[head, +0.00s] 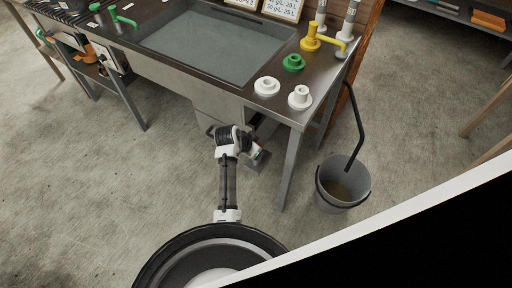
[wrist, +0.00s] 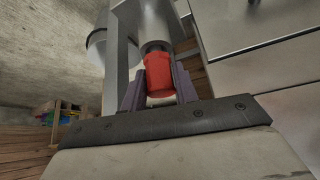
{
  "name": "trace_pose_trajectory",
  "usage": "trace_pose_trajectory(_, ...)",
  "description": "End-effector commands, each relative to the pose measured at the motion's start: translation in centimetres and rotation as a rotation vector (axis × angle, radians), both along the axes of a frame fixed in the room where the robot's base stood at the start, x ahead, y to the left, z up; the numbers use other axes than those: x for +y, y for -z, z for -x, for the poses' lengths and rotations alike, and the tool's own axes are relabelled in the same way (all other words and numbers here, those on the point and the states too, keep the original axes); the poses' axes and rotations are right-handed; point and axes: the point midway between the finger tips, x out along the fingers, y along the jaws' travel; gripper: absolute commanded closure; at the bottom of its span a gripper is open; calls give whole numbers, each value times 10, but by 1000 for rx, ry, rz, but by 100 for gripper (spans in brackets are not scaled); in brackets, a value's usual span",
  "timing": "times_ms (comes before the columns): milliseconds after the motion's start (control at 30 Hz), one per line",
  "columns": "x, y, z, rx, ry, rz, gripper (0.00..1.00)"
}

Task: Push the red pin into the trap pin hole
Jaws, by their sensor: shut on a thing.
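The red pin (wrist: 158,75) is upright in the wrist view, between the two purple-grey fingers of my gripper (wrist: 160,90), which is shut on it. Its upper end is at a dark round opening (wrist: 154,47) in the underside of a grey metal cylinder (wrist: 153,22). I cannot tell how far the pin's end is inside the opening. In the head view my gripper (head: 257,154) is low beside the sink bench, under its front edge; the pin and the hole are too small or hidden to make out there.
The sink bench (head: 240,92) stands over the gripper, with its leg (head: 290,170) close on the right. A grey bucket (head: 342,185) stands on the floor further right. White and green round fittings (head: 266,87) sit on the bench top. Open floor lies to the left.

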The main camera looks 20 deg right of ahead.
Motion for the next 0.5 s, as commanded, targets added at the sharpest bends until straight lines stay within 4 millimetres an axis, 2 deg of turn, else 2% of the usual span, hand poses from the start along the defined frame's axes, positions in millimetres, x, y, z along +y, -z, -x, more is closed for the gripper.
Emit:
trace_pose_trajectory(367,0,10,0,0,0,0,95)
trace_pose_trajectory(400,0,10,0,0,0,0,69)
trace_pose_trajectory(500,0,10,0,0,0,0,56)
